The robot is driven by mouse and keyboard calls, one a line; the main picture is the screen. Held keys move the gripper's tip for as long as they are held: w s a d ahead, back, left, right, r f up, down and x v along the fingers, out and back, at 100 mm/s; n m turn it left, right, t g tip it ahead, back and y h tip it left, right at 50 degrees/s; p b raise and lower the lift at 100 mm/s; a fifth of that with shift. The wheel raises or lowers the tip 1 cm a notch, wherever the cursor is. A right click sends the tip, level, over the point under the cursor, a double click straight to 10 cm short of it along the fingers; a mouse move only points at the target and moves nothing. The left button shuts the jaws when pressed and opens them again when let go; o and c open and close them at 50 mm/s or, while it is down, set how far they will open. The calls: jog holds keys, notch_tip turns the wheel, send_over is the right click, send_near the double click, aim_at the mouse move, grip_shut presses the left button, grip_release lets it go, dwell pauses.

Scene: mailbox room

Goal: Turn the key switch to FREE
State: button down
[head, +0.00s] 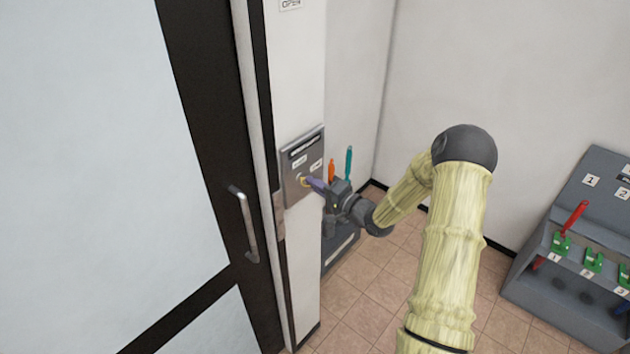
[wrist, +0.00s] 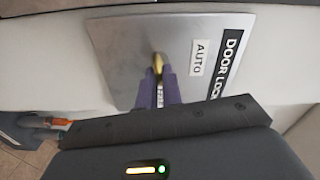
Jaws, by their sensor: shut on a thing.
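The key switch is a grey metal plate (head: 291,188) on the white door pillar, and it also fills the top of the wrist view (wrist: 120,65). The plate has a dark DOOR LOCK label (wrist: 229,58) and a white AUTO label (wrist: 199,58). In the head view it bears two small white labels, too small to read. A gold key (wrist: 157,62) stands out from the plate. My gripper (wrist: 160,88) has purple fingers shut on the key, and it reaches the plate from the right in the head view (head: 315,184). The fingers hide part of the key, and I cannot tell its exact angle.
A glass door with a metal handle (head: 246,222) is left of the pillar. Orange (head: 331,170) and teal (head: 349,160) handles stand behind my gripper. A grey rack (head: 532,283) with a red-handled item (head: 575,215) is at the right. Tiled floor lies between.

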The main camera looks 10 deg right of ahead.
jog(key=shift+d+m+p, duration=0.1)
jog(key=shift+m+p, duration=0.3)
jog(key=shift+m, duration=0.7)
jog(key=shift+f, duration=0.1)
jog(key=c, duration=1.6)
grip_release()
jog(key=shift+o, duration=0.2)
jog(key=b+v, duration=0.6)
jog(key=v, duration=1.1)
jog(key=shift+s, duration=0.15)
jog(key=shift+d, duration=0.1)
